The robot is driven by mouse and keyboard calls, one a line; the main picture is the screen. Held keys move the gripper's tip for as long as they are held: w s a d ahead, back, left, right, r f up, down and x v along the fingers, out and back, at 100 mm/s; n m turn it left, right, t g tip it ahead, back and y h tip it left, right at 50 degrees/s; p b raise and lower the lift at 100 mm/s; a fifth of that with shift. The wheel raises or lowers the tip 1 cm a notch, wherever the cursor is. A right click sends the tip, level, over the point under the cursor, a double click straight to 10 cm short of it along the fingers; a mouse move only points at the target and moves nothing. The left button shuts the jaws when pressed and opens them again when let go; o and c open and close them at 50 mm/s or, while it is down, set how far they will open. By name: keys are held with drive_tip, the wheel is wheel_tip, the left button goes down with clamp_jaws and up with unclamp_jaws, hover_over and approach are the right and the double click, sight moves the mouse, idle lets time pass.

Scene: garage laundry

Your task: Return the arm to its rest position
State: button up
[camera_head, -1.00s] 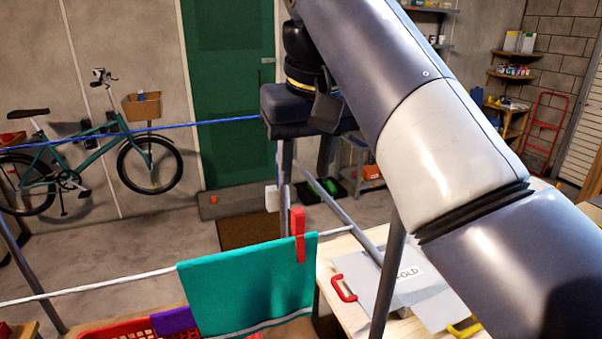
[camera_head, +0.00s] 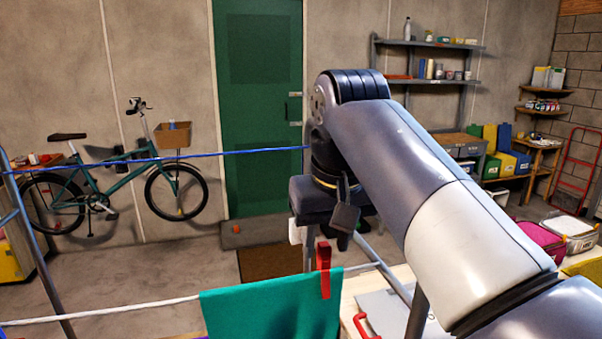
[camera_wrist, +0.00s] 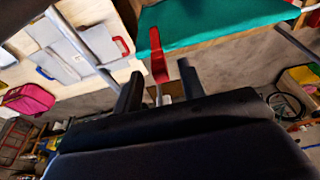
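My gripper (camera_wrist: 160,88) shows in the wrist view with its two dark fingers apart and nothing between them. In the head view its dark body hangs from my wrist above the drying rack, and its fingertips are hard to make out. A red clothespin (camera_head: 323,271) sits upright on the top edge of a teal cloth (camera_head: 270,312) hung over a white line. In the wrist view the clothespin (camera_wrist: 158,55) appears just beyond the fingers, apart from them as far as I can tell. My arm stretches across the right half of the head view.
A blue line (camera_head: 240,152) runs behind the gripper. A pale table (camera_head: 355,288) with a grey folding board (camera_head: 385,312) lies below my arm. A pink case (camera_head: 540,242) is at the right. A bicycle (camera_head: 120,185) stands by the back wall; the floor before it is clear.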

drive_tip(key=x, duration=0.2)
drive_tip(key=shift+w+f, duration=0.1)
drive_tip(key=shift+f, duration=0.25)
drive_tip(key=shift+r+p, duration=0.35)
drive_tip(key=shift+r, duration=0.55)
